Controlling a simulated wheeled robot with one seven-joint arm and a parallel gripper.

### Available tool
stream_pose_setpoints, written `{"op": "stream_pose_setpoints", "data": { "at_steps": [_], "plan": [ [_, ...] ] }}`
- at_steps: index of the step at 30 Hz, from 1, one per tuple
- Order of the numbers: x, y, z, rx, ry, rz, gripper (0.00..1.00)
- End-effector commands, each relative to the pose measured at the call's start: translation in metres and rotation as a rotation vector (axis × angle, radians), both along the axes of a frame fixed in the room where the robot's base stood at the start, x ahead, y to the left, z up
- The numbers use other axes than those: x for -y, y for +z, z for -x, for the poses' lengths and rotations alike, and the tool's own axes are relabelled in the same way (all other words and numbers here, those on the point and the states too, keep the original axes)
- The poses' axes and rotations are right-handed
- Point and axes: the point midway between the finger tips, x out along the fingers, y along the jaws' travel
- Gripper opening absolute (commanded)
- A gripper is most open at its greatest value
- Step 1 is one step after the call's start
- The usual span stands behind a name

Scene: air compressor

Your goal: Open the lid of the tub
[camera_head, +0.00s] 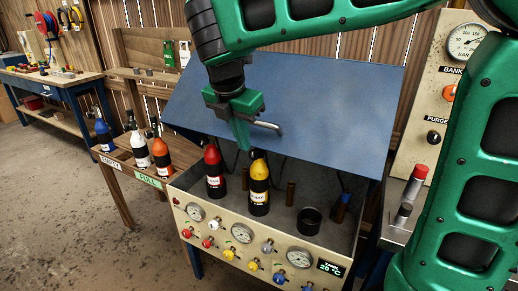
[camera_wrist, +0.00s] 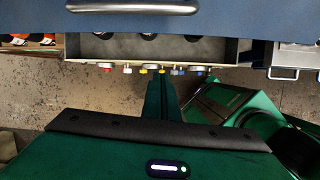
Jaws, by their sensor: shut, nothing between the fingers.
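The tub (camera_head: 262,238) is a grey-beige metal box with gauges and knobs on its front panel. Its blue lid (camera_head: 340,95) stands raised and tilted at the back, so the tub's inside shows. A curved metal handle (camera_head: 268,127) is on the lid; it also shows at the top of the wrist view (camera_wrist: 130,8). My green gripper (camera_head: 242,140) is in front of the lid, overlapping the left end of the handle. Its fingers are shut and empty. In the wrist view the fingers (camera_wrist: 162,92) appear apart from the handle.
A red-topped bottle (camera_head: 214,172) and a yellow-topped bottle (camera_head: 259,184) stand in the tub, beside an empty dark holder (camera_head: 309,221). A wooden rack (camera_head: 125,158) with several bottles is at left. A gauge panel (camera_head: 432,90) is at right. Floor at left is clear.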

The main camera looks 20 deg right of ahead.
Motion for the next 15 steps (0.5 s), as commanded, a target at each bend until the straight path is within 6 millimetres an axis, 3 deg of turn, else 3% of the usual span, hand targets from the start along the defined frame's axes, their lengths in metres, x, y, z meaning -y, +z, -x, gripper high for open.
{"op": "stream_pose_setpoints", "data": {
  "at_steps": [8, 15],
  "plan": [
    [0.014, 0.0, 0.009, 0.008, 0.103, 0.091, 0.0],
    [0.024, -0.03, 0.001, 0.003, 0.102, 0.091, 0.0]
  ]
}}
